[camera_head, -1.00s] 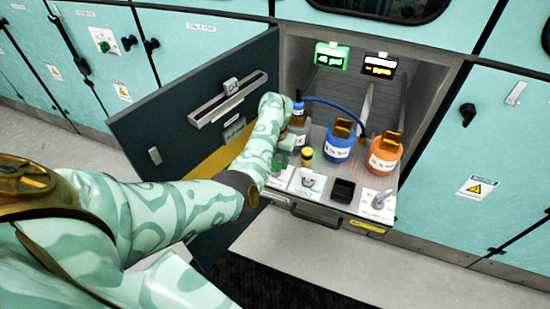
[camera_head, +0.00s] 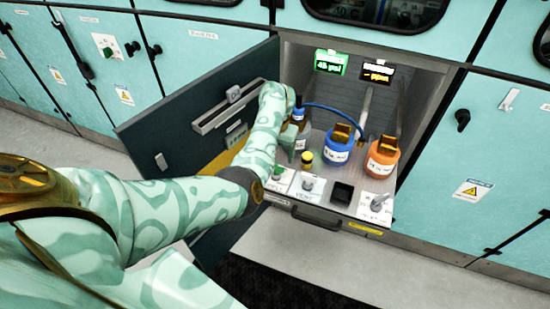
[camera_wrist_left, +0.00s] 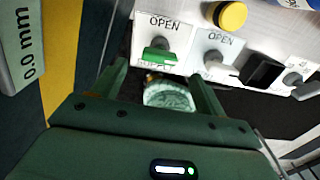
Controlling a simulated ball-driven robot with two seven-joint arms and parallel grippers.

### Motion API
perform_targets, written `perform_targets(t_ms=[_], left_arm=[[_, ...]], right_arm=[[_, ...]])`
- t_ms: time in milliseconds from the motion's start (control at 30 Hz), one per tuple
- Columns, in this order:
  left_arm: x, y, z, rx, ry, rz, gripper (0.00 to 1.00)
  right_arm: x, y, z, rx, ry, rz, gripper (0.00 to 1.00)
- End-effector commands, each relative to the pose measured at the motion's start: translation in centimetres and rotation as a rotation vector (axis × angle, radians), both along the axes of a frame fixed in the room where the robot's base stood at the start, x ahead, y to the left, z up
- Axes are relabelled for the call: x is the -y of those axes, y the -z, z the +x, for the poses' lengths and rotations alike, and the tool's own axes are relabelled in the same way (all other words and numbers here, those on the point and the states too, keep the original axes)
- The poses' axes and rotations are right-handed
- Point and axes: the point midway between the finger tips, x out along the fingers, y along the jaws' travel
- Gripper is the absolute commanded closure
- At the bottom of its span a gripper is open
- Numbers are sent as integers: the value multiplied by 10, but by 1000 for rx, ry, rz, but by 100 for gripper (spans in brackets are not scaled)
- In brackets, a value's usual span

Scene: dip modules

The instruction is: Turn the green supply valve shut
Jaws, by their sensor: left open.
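The green supply valve (camera_head: 278,171) is at the left front of the pulled-out tray's panel. In the left wrist view its green handle (camera_wrist_left: 160,55) sits on a white plate, with "OPEN" above it and a partly covered label below. My left gripper (camera_wrist_left: 158,73) is open, its two dark green fingers spread to either side below the handle. No contact with the handle shows. My right gripper is not in view.
A grey-handled vent valve (camera_head: 308,182) is right of the green one, then a black square socket (camera_head: 342,193) and another grey valve (camera_head: 376,202). A yellow-topped knob (camera_head: 306,157), blue bottle (camera_head: 338,148) and orange bottle (camera_head: 382,158) stand behind. An open cabinet door (camera_head: 150,125) is left.

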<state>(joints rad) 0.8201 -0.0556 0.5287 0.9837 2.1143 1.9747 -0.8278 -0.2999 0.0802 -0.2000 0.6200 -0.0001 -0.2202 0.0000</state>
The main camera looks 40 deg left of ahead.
Motion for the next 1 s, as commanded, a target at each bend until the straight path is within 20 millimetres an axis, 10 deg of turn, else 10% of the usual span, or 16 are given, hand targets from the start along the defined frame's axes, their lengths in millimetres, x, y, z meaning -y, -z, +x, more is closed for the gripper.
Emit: perform_targets(t_ms=[400,1000], left_arm=[[1,-101,1,3,1,0,27],[1,-108,0,-1,2,0,27]], right_arm=[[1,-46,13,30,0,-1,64],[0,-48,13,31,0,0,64]])
